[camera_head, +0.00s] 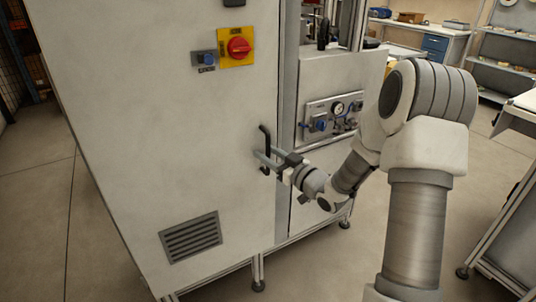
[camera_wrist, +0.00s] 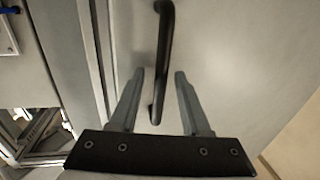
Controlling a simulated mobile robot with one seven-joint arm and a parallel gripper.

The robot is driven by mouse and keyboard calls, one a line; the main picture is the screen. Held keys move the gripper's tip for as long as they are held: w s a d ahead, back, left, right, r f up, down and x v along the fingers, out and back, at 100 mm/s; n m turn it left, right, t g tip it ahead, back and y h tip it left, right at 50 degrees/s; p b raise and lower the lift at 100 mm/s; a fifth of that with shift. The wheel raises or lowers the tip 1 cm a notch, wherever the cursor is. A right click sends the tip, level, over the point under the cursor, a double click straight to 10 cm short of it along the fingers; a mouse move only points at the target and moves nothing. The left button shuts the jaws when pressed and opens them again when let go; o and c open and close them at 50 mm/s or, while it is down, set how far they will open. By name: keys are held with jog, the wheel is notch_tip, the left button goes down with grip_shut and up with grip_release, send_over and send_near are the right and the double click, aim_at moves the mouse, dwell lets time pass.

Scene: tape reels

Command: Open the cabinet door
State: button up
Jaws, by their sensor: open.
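The cabinet door (camera_head: 150,110) is a large pale panel and looks closed in the head view. Its black bar handle (camera_head: 265,143) is upright near the door's right edge. In the wrist view the handle (camera_wrist: 164,50) runs down from the top, and its lower end shows between the fingers. My gripper (camera_head: 264,157) is at the handle in the head view. In the wrist view my gripper (camera_wrist: 160,75) is open, with one finger on each side of the handle and gaps visible on both sides. Whether a finger touches the handle is not clear.
A gauge panel (camera_head: 334,114) is to the right. Open floor (camera_head: 75,240) lies left of the cabinet.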

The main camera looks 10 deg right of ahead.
grip_shut()
dwell(1.3)
